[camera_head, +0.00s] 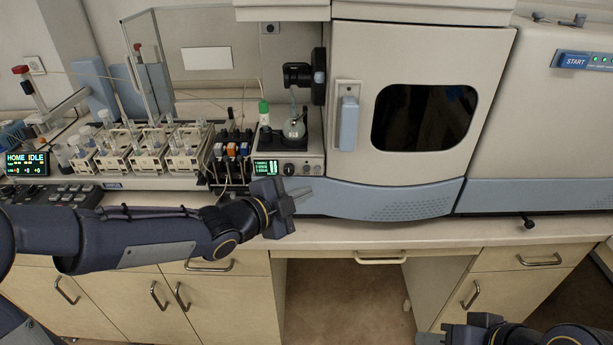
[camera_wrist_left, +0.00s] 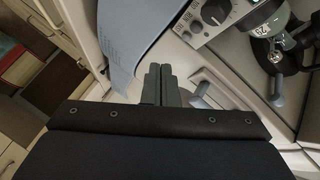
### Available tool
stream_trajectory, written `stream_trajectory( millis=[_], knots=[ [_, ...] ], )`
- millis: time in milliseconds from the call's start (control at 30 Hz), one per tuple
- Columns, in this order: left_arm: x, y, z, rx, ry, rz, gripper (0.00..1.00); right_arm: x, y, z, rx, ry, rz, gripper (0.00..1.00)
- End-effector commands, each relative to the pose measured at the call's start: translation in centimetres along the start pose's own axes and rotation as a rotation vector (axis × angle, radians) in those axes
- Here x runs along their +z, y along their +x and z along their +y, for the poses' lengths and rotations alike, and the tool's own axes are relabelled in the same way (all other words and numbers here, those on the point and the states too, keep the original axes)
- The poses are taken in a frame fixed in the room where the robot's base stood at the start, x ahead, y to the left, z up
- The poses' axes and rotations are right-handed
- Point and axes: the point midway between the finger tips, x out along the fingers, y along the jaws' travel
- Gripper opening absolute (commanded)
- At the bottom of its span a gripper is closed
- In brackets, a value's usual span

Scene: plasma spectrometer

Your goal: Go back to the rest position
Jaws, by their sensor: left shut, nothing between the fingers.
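My left gripper (camera_head: 298,195) reaches in from the left in the head view, above the front edge of the bench near the small control box. Its fingers are shut and empty. In the left wrist view its closed fingers (camera_wrist_left: 160,84) point toward the pale bench top. My right arm (camera_head: 505,334) shows only in part at the bottom right of the head view; its fingertips cannot be made out.
The spectrometer (camera_head: 430,180) with its closed door stands behind the bench edge. A control box (camera_head: 288,165) with a glass flask (camera_head: 294,128) is just behind my left gripper. Racks of vials (camera_head: 150,152) stand on the left. Drawers and cupboards (camera_head: 130,300) lie below.

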Motion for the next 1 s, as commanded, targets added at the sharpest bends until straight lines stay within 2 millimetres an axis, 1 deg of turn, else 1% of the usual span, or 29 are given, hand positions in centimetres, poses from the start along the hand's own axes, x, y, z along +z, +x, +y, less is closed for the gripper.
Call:
stream_trajectory(
  millis=[33,100,433,500,567,667,767,800,867,900,967,1000],
  knots=[
    [-0.1,-0.3,0.4,-0.001,0.001,0.001,0.0,0.2,0.5,0.2,0.0,0.0,0.0,0.36],
    [-0.4,-0.6,0.5,-0.002,0.001,0.001,0.0,0.3,0.6,0.3,0.0,0.0,0.0,0.36],
    [-0.6,-0.8,0.6,0.0,-0.001,-0.001,0.0,0.3,0.6,0.3,0.0,0.0,0.0,0.36],
    [-0.3,-1.1,0.4,-0.001,-0.012,-0.016,0.0,0.3,0.6,0.3,0.0,0.0,0.0,0.36],
    [0.4,-2.0,0.1,-0.001,-0.042,-0.056,0.0,0.3,0.6,0.3,0.0,0.0,0.0,0.36],
    [2.8,-5.3,-0.6,-0.003,-0.17,-0.196,0.0,0.3,0.6,0.3,0.0,0.0,0.0,0.36],
    [5.7,-11.0,-0.5,-0.021,-0.403,-0.395,0.0,0.3,0.6,0.3,0.0,0.0,0.0,0.36],
    [6.6,-13.6,0.1,-0.032,-0.521,-0.475,0.0,0.3,0.6,0.3,0.0,0.0,0.0,0.36],
    [7.4,-17.4,1.3,-0.053,-0.705,-0.581,0.0,0.3,0.6,0.3,0.0,0.0,0.0,0.36],
    [7.7,-19.9,2.5,-0.067,-0.833,-0.643,0.0,0.3,0.6,0.3,0.0,0.0,0.0,0.36],
    [7.5,-23.2,4.6,-0.084,-1.024,-0.72,0.0,0.3,0.6,0.3,0.0,0.0,0.0,0.36],
    [7.1,-25.0,6.0,-0.093,-1.146,-0.759,0.0,0.3,0.6,0.3,0.0,0.0,0.0,0.36]
  ],
)
